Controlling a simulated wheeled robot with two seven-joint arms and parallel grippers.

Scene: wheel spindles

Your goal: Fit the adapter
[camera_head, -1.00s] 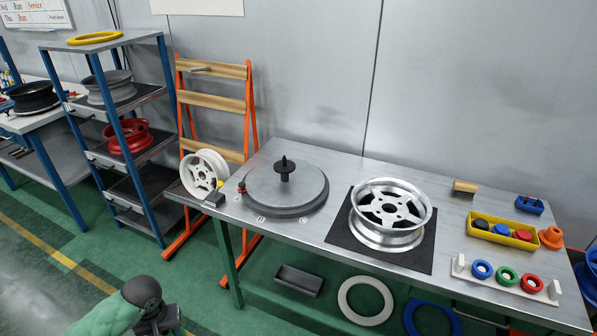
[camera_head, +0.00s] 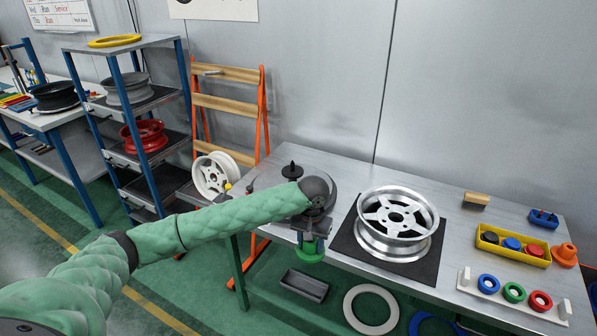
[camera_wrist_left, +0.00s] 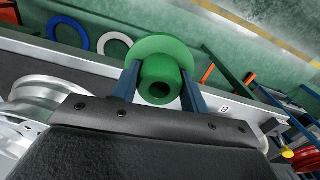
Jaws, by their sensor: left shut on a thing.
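My left gripper (camera_head: 310,240) is shut on a green adapter (camera_head: 309,253), held out in front of the table's front edge. In the left wrist view the adapter (camera_wrist_left: 159,76), a wide green flange with a hollow hub, sits between the two blue fingers. My forearm and wrist hide much of the turntable. A silver wheel (camera_head: 396,222) lies on a dark mat (camera_head: 428,268) to the right. My right gripper is not in view.
A white rack (camera_head: 490,292) with blue, green and red rings is at the table's front right. A grey bin (camera_head: 304,285) is below the table.

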